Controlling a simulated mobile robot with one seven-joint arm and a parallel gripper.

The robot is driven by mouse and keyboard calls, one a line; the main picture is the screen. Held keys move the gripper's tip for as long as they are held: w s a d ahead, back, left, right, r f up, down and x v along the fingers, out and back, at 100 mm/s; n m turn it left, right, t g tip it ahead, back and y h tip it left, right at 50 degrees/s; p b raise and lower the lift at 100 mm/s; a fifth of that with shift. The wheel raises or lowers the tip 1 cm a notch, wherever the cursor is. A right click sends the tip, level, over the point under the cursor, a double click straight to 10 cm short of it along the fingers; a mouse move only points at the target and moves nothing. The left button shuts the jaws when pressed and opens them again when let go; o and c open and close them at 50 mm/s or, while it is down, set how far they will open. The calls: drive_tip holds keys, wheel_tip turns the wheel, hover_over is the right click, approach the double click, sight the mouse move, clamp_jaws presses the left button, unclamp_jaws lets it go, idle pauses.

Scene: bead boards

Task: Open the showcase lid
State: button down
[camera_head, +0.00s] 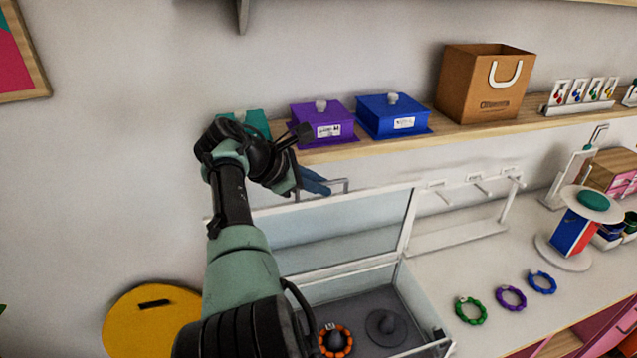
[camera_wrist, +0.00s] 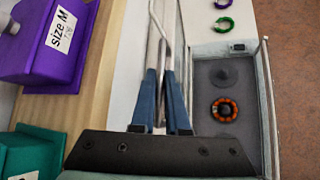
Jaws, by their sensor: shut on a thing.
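The showcase (camera_head: 425,300) is a clear-walled box with a grey floor on the counter. Its glass lid (camera_head: 345,228) stands raised at the back, and the interior is uncovered. My gripper (camera_head: 325,184) is at the lid's top edge, shut on the metal lid handle (camera_head: 346,185). In the wrist view the blue fingers of my gripper (camera_wrist: 161,85) close around the handle bar (camera_wrist: 162,55). An orange bracelet (camera_wrist: 224,110) lies inside the showcase, beside a dark round stand (camera_head: 386,325). My arm hides the left part of the showcase.
A wooden shelf (camera_head: 450,132) runs behind the lid, carrying a purple box (camera_head: 322,122), a blue box (camera_head: 393,116) and a brown bag (camera_head: 485,85). A white peg rack (camera_head: 460,236) stands right of the lid. Green (camera_head: 470,310), purple (camera_head: 511,298) and blue (camera_head: 542,282) bracelets lie on the counter.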

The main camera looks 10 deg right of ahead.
drive_tip(key=shift+w+f, duration=0.2)
drive_tip(key=shift+s, duration=0.1)
drive_tip(key=c, duration=0.9)
unclamp_jaws()
drive_tip(key=shift+r, duration=0.15)
